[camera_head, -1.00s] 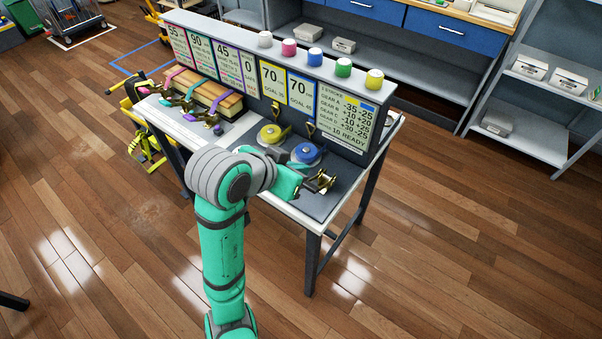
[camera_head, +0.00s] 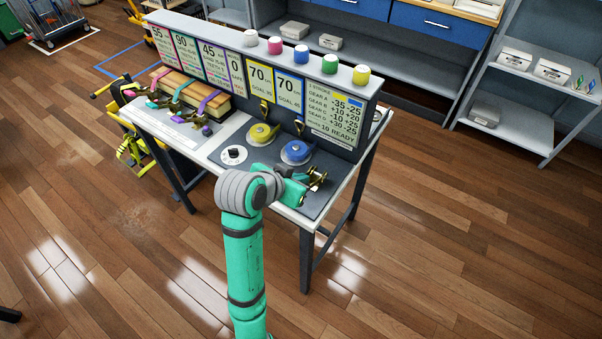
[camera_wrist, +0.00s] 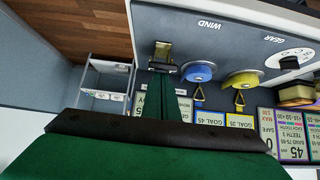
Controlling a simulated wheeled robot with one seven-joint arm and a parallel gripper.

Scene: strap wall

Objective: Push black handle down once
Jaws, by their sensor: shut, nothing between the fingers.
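The ratchet with the black handle (camera_wrist: 160,56) is a small brass and dark mechanism beside the WIND label in the wrist view. In the head view the ratchet (camera_head: 317,179) sits at the panel's front right, partly hidden by my gripper. My gripper (camera_wrist: 165,88) is shut and empty, its green fingers pointing toward the ratchet. In the wrist view the fingertips overlap the ratchet's near end; I cannot tell whether they touch it. In the head view my gripper (camera_head: 298,191) is just left of the ratchet.
A blue disc (camera_head: 297,152), a yellow disc (camera_head: 262,134) and a GEAR dial (camera_head: 234,154) are on the bench panel. A sign board (camera_head: 330,110) with colored knobs on top stands behind. Strapped boards (camera_head: 190,90) lie at left. The floor (camera_head: 430,240) right of the bench is clear.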

